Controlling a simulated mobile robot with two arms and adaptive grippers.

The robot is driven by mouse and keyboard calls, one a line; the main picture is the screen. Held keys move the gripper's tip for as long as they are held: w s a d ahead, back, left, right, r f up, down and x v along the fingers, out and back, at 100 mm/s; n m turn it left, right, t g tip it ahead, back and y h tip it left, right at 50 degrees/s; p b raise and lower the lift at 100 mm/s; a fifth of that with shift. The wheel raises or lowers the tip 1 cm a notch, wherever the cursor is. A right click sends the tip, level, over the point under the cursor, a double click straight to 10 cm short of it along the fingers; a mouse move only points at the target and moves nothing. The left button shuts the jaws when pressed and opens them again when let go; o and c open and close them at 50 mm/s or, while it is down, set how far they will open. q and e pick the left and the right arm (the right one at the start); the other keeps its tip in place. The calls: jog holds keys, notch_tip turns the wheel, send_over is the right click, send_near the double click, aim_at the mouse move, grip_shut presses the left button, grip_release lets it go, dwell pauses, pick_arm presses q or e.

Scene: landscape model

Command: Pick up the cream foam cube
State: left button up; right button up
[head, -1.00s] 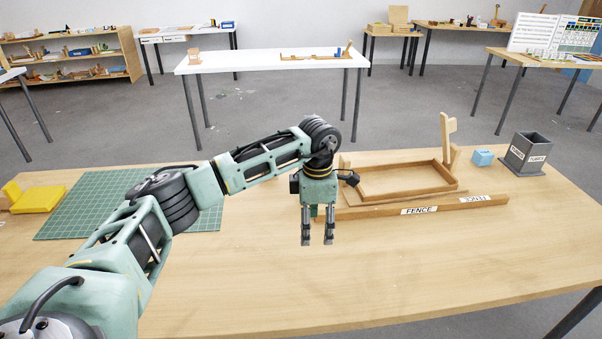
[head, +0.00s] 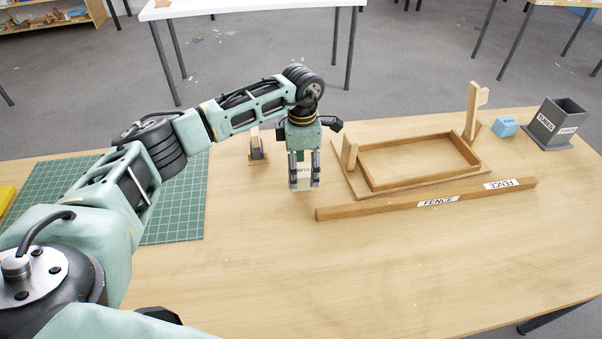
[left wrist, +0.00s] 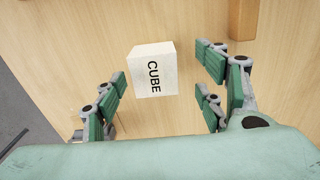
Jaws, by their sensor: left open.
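The cream foam cube (left wrist: 153,72), labelled CUBE, stands on the wooden table in the left wrist view. It lies between the lines of the spread fingers of my left gripper (left wrist: 160,88), with gaps on both sides. In the head view the cube (head: 304,172) shows partly between the fingers of the left gripper (head: 304,186), which point down. The fingers hide its sides. The left gripper is open and does not hold the cube. My right gripper is not in view.
A wooden fence bar (head: 420,205) and a framed wooden tray (head: 372,186) lie right of the gripper. A small wooden piece (head: 257,148) stands behind left. A green mat (head: 180,205) lies left. A blue block (head: 505,126) and grey bin (head: 556,122) stand far right. The front table is clear.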

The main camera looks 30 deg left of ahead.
aim_at(301, 170)
pick_arm(q)
jog(key=f, duration=0.4)
jog(key=shift+w+a+p, duration=0.2)
jog(key=shift+w+p, duration=0.05)
jog(key=shift+p, duration=0.15)
jog(key=shift+f, duration=0.15)
jog(key=c, duration=0.8)
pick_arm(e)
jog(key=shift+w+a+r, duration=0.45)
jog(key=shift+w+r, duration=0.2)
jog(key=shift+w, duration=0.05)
